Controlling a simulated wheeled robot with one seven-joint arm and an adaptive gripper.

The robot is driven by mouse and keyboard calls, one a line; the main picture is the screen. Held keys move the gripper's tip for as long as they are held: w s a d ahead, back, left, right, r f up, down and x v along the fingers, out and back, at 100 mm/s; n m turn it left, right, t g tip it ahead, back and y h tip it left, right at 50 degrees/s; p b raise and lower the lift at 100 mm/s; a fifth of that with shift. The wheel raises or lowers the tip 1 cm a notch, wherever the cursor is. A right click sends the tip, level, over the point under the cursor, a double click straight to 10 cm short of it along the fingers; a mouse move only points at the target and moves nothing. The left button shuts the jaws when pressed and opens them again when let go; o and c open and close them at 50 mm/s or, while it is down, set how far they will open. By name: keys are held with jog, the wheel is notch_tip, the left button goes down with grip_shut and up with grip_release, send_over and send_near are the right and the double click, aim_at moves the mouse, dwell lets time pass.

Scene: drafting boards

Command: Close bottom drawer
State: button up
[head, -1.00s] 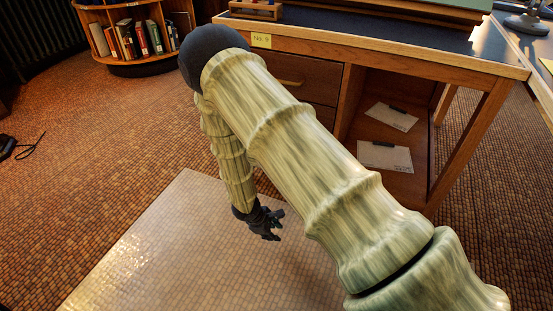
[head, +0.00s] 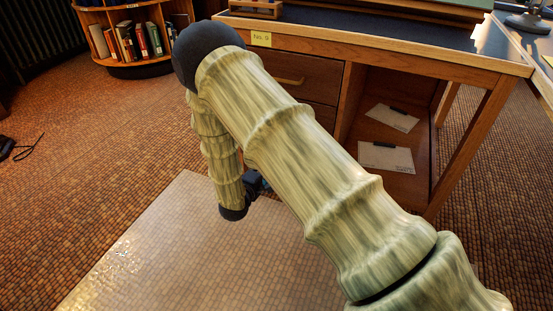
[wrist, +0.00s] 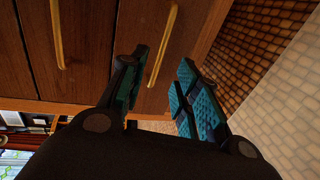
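The desk (head: 400,57) has a stack of wooden drawers under its left side; an upper drawer with a bar handle (head: 290,81) shows in the head view. My arm hides the lower fronts there. In the wrist view the fronts lie sideways, and the bottom drawer (wrist: 190,30), nearest the floor, has a long brass-coloured handle (wrist: 163,45). How far it stands out is unclear. My gripper (wrist: 163,72) is open and empty, its fingers pointing towards this front, with the handle's end appearing between them. In the head view my gripper (head: 256,184) is mostly hidden behind my forearm.
An open desk bay with papers (head: 386,157) lies right of the drawers. A round bookshelf (head: 130,35) stands at the back left. A dark object with a cable (head: 8,146) lies on the floor at far left. Floor left of my arm is clear.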

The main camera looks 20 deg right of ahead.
jog(key=shift+b+x, duration=2.25)
jog(key=shift+x, duration=2.75)
jog(key=shift+s, duration=0.1)
grip_shut()
